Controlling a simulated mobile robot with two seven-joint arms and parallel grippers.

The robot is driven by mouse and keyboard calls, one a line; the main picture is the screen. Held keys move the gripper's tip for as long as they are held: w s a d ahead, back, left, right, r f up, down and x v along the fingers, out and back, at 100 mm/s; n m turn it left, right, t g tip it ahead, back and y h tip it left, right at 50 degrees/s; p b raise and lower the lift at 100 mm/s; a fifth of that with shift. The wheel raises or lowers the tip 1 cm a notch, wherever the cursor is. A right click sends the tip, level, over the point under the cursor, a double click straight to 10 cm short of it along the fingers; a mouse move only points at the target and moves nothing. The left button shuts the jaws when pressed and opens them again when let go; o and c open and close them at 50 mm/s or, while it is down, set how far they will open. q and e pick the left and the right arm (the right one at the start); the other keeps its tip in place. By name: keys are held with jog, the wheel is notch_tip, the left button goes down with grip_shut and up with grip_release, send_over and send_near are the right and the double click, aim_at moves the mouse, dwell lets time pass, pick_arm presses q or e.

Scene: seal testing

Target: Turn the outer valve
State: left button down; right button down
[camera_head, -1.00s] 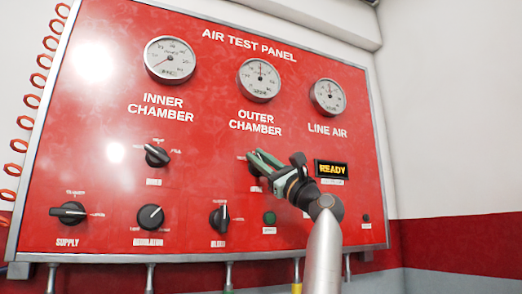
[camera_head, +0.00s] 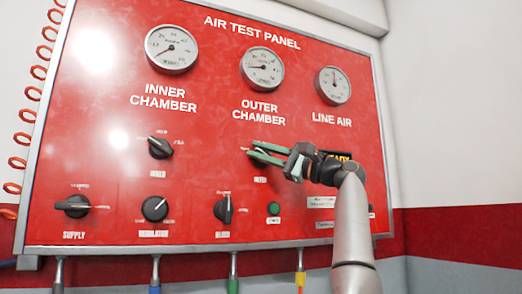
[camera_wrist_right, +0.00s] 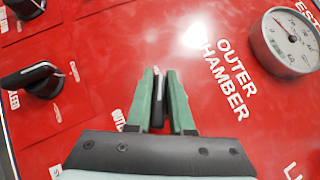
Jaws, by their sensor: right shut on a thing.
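The outer valve is a small black knob with a light pointer line, under the OUTER CHAMBER label on the red panel. In the right wrist view the outer valve knob (camera_wrist_right: 158,92) sits between the green fingers of my right gripper (camera_wrist_right: 160,80). In the head view my right gripper (camera_head: 257,152) is shut on the knob, and its fingers hide most of it. The outer chamber gauge (camera_head: 262,68) is above, its needle pointing to the left. My left gripper is not in view.
The inner valve knob (camera_head: 160,147) is to the left. The supply knob (camera_head: 73,206), regulator knob (camera_head: 154,208), bleed knob (camera_head: 223,209) and a green button (camera_head: 273,209) line the lower row.

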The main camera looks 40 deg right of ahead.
jog(key=shift+d, duration=0.15)
jog(key=c, duration=1)
grip_release()
jog(key=shift+w+f, duration=0.1)
jog(key=shift+w, duration=0.05)
jog(key=shift+o, duration=1)
jog(key=shift+w+d+f, duration=0.1)
jog(key=shift+d, duration=0.05)
jog(key=shift+s, duration=0.2)
jog(key=b+v, duration=0.5)
jog(key=v, duration=0.7)
jog(key=shift+f, duration=0.15)
